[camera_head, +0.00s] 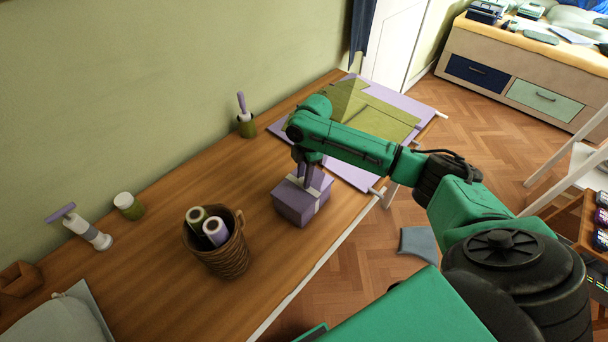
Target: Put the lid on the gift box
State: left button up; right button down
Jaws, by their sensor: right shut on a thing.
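A purple gift box (292,211) with a pale ribbon band stands on the wooden table near its front edge. The purple lid (288,188) covers its top, lined up with the box as seen from here. My right gripper (308,183) points down at the middle of the lid and is shut on it, where the pale band crosses. I cannot tell whether the lid is fully seated or slightly above the rim. The gripper and wrist hide part of the lid's far side. My left gripper is not in view.
A wicker basket (221,260) with paper rolls stands left of the box. A purple mat (425,112) with olive sheets lies behind, to the right. A small pot (246,128), a jar (128,207) and a purple-handled tool (88,232) stand along the wall side.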

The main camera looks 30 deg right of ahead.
dwell(0.4)
jog(key=shift+f+p, duration=0.2)
jog(key=shift+p, duration=0.1)
dwell(0.5)
jog(key=shift+p, duration=0.3)
jog(key=shift+f, duration=0.1)
jog(key=shift+c, duration=0.2)
grip_release()
